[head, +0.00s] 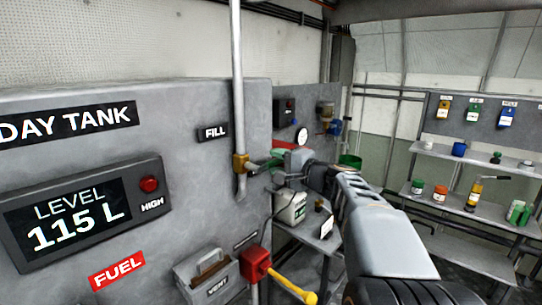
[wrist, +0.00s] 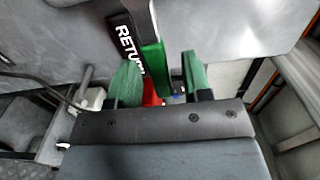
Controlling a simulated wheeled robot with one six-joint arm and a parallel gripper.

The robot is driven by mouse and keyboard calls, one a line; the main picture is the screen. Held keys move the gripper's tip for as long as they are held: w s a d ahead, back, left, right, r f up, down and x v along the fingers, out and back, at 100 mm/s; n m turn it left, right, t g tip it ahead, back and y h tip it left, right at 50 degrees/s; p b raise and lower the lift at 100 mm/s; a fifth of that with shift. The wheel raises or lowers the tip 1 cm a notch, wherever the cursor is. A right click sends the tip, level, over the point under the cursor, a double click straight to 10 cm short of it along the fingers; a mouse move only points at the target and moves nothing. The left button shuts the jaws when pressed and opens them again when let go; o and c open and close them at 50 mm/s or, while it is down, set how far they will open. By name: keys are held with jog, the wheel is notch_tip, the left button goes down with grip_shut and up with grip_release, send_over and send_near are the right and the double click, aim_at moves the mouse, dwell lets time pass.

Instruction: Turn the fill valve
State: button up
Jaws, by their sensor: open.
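The fill valve (head: 240,163) has a brass-yellow body on the vertical grey pipe, just below and right of the FILL label (head: 213,132) on the day tank. My gripper (head: 277,166) reaches in from the right, close to the valve, and hides part of its handle side. In the wrist view, the two green-padded fingers of my open gripper (wrist: 161,84) stand apart. A bright green bar (wrist: 153,62), seemingly the valve's lever, shows between them, nearer the left finger. I cannot tell whether it touches a finger.
A red valve with a yellow handle (head: 256,263) stands below the fill valve. A RETURN label (wrist: 131,48) is near the fingers in the wrist view. A white canister (head: 291,207) stands on a shelf behind my arm. Shelves with bottles (head: 440,192) are at right.

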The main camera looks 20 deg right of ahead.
jog(key=shift+x, duration=1.25)
jog(key=shift+c, duration=0.3)
grip_shut()
